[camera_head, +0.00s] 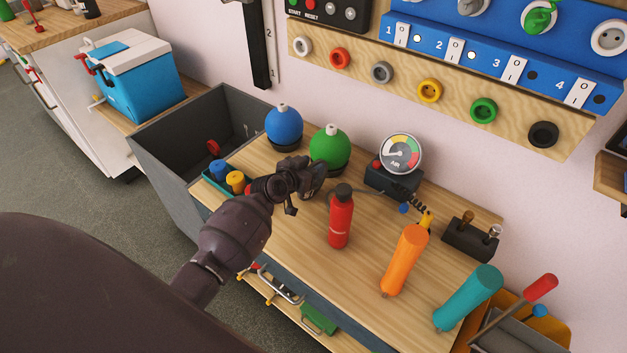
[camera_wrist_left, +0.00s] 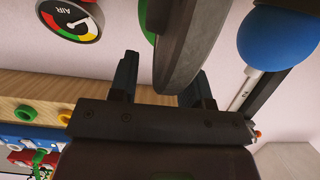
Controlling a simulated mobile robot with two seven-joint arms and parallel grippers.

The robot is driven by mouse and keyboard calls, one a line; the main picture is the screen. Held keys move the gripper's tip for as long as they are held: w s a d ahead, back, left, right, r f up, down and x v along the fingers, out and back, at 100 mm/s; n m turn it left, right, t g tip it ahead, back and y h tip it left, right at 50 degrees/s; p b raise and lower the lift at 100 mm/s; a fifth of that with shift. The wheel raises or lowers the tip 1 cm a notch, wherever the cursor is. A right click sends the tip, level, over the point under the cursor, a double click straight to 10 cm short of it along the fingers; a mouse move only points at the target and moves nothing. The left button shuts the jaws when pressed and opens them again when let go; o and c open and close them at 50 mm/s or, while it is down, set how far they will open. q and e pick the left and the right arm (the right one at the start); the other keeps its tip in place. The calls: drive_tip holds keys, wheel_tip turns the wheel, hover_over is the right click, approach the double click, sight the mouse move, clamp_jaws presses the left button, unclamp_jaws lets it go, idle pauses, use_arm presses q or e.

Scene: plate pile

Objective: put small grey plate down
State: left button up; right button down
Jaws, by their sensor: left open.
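My left gripper (camera_head: 305,182) is over the wooden bench, close in front of the green ball (camera_head: 329,146). In the left wrist view its two fingers (camera_wrist_left: 163,82) are apart. A dark grey disc (camera_wrist_left: 190,45), which looks like the small grey plate, shows there edge-on, its lower end between the fingers. A gap shows on the left side of it; whether it touches the right finger I cannot tell. In the head view the plate is hard to make out from the dark gripper, and what it rests on is hidden. My right gripper is not in view.
A blue ball (camera_head: 284,126) stands behind left. A red cylinder (camera_head: 340,217) stands to the right, with an air gauge (camera_head: 401,153) behind it. Orange (camera_head: 405,261) and teal (camera_head: 468,298) handles are further right. A grey bin (camera_head: 180,160) adjoins the bench. Bare wood (camera_head: 300,250) lies in front.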

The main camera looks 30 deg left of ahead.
use_arm(q)
drive_tip(key=shift+c, duration=0.2)
clamp_jaws()
idle(1.1)
drive_tip(key=shift+w+r, duration=0.1)
drive_tip(key=shift+r, duration=0.15)
